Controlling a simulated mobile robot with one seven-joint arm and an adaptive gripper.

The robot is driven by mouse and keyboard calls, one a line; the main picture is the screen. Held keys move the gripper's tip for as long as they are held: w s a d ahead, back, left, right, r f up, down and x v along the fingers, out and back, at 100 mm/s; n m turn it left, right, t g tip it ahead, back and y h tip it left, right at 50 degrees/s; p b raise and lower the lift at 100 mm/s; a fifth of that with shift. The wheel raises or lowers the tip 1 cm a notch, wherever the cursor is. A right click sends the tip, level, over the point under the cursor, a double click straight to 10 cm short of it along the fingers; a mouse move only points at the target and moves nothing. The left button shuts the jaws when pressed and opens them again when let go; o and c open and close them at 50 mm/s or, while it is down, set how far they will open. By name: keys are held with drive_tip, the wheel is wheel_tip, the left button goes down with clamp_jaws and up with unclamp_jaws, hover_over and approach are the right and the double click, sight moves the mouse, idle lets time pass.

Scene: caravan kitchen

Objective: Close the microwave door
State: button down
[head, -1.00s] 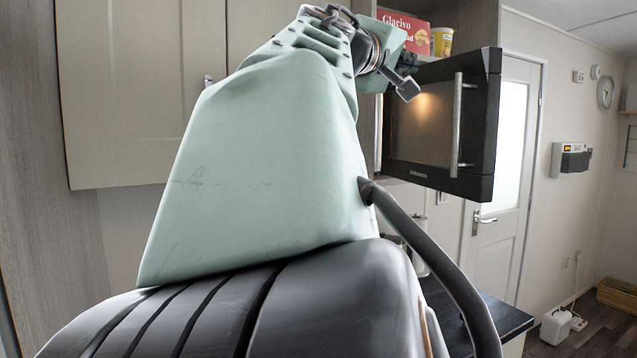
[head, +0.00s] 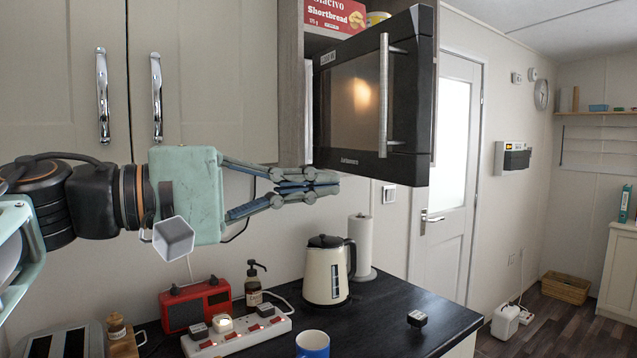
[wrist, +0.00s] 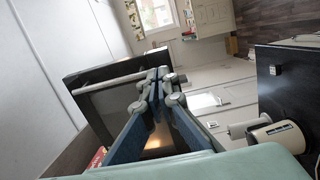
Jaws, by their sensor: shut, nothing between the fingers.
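The microwave door (head: 350,105) is a black-framed panel with a dark window and a vertical metal handle (head: 384,95). It stands open at the upper middle of the head view, its handle side swung out from the cupboard. My gripper (head: 335,184) is shut and empty. In the picture its fingertips are just below the door's lower left edge; contact cannot be told. In the wrist view the closed fingertips (wrist: 158,82) overlap the door (wrist: 95,110) in the picture, near its handle (wrist: 115,80). The microwave's inside is hidden behind the door.
A shortbread box (head: 335,16) sits above the microwave. Below, the dark counter (head: 385,325) carries a kettle (head: 325,272), paper roll (head: 362,240), red radio (head: 195,303), power strip (head: 240,335) and blue mug (head: 312,344). Cupboard doors (head: 210,70) are at left. Open space lies right of the microwave door.

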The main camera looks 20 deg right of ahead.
sight(414, 177)
drive_tip(key=d, duration=0.4)
drive_tip(key=w+d, duration=0.1)
drive_tip(key=d, duration=0.3)
drive_tip(key=w+d, duration=0.1)
drive_tip(key=d, duration=0.3)
drive_tip(key=shift+w+d, duration=0.1)
drive_tip(key=shift+w+d, duration=0.1)
